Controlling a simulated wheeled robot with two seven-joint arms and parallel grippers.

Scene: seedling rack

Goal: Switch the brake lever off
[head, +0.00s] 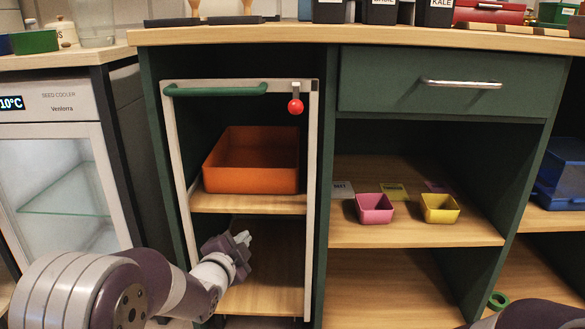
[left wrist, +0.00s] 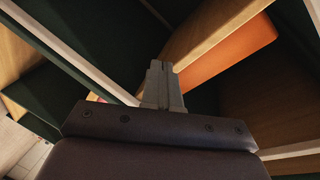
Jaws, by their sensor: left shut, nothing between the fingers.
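The brake lever looks to be the small lever with a red ball knob (head: 295,106) at the top right of a pale-framed rack (head: 312,200) in the head view. The knob hangs down below its pale mount. My left gripper (head: 243,239) is shut and empty, low in front of the rack's lower opening, well below and left of the knob. In the left wrist view its closed fingers (left wrist: 162,84) point toward the rack; the knob is not seen there. My right gripper is not in view.
An orange bin (head: 252,180) sits on the rack's upper shelf, under a green handle bar (head: 215,89). To the right are a drawer (head: 450,85) and a shelf with a pink pot (head: 374,209) and a yellow pot (head: 439,208). A seed cooler (head: 60,170) stands left.

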